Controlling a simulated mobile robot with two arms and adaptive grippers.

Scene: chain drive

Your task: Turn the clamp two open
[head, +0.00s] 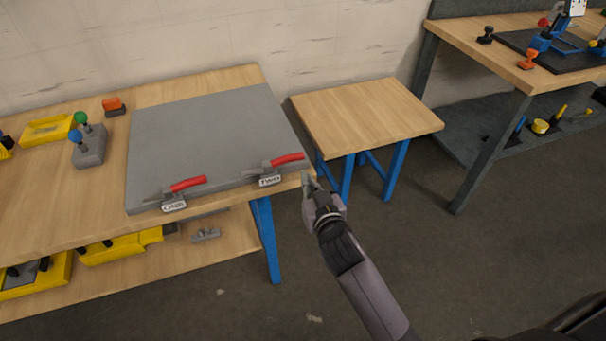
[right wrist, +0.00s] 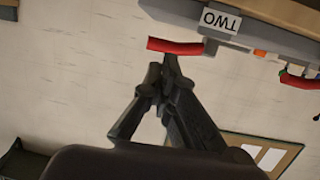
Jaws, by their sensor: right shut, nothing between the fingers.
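Clamp two (head: 272,174) has a red handle and a white "TWO" label, and sits at the front right edge of the grey plate (head: 200,140). Its red handle (head: 288,159) points to the right, lying low. In the right wrist view the handle (right wrist: 175,46) is just beyond my fingertips. My right gripper (head: 308,182) is shut and empty, just to the right of the clamp; its fingertips (right wrist: 168,65) show close to the handle, and I cannot tell whether they touch it. Clamp one (head: 175,199) sits farther left on the same edge. My left gripper is not in view.
The plate lies on a wooden table (head: 245,78). A grey block with green and blue knobs (head: 89,150) and an orange object (head: 112,104) stand to its left. A small wooden table (head: 365,112) with a bare top stands to the right, before a workbench (head: 480,45).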

